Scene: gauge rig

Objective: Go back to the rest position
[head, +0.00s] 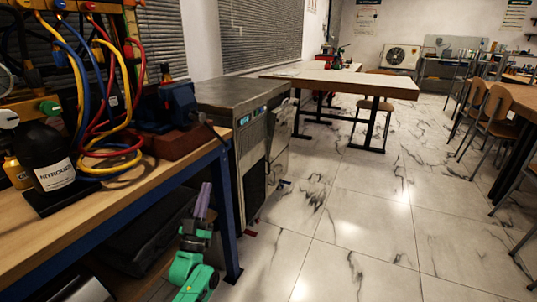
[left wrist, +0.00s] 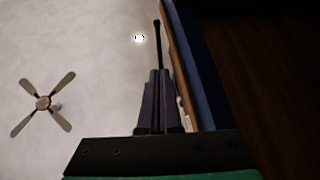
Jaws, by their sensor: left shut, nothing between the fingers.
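My left gripper (head: 203,200) points upward beside the front right corner of the wooden workbench (head: 70,235) in the head view. Its purple-grey fingers are together with nothing between them. In the left wrist view the shut fingers (left wrist: 159,100) point up toward the ceiling, close to the bench's blue edge (left wrist: 200,70). I cannot tell the exact gap between the gripper and the bench. My right gripper is not in view.
On the bench stand a black nitrogen bottle (head: 47,160), coloured hoses (head: 122,100) and a blue vise (head: 180,105). A grey metal cabinet (head: 225,95) stands beyond. Farther off are a table (head: 340,80) and chairs (head: 497,105). The tiled floor (head: 370,210) at right is clear.

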